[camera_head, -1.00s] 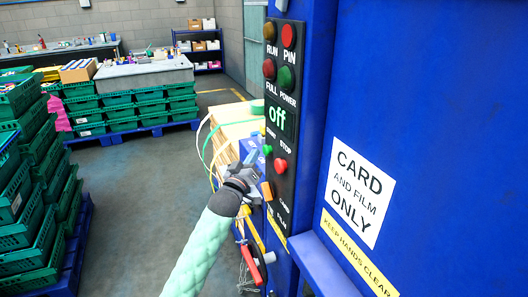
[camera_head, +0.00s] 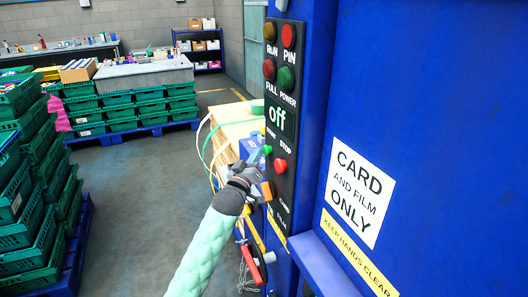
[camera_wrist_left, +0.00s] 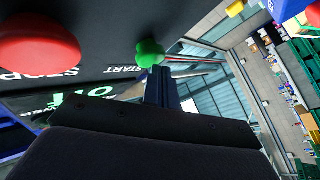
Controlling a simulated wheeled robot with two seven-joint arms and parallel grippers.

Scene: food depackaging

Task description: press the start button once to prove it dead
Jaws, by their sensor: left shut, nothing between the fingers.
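The green start button (camera_head: 267,150) sits on the black control panel below the display, and it shows in the left wrist view (camera_wrist_left: 149,52). My left gripper (camera_head: 257,157) is shut and empty, with its fingertips just left of the start button. In the left wrist view the closed fingers (camera_wrist_left: 161,90) reach up to the button's lower edge; I cannot tell whether they touch it. The display (camera_head: 281,118) reads "off". My right gripper is not in view.
The red stop button (camera_head: 281,166) is close to the right of the start button. An orange selector (camera_head: 267,191) is just below my gripper. A red-handled item (camera_head: 268,258) hangs lower down. Green crates (camera_head: 28,185) stand at left; the floor between is clear.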

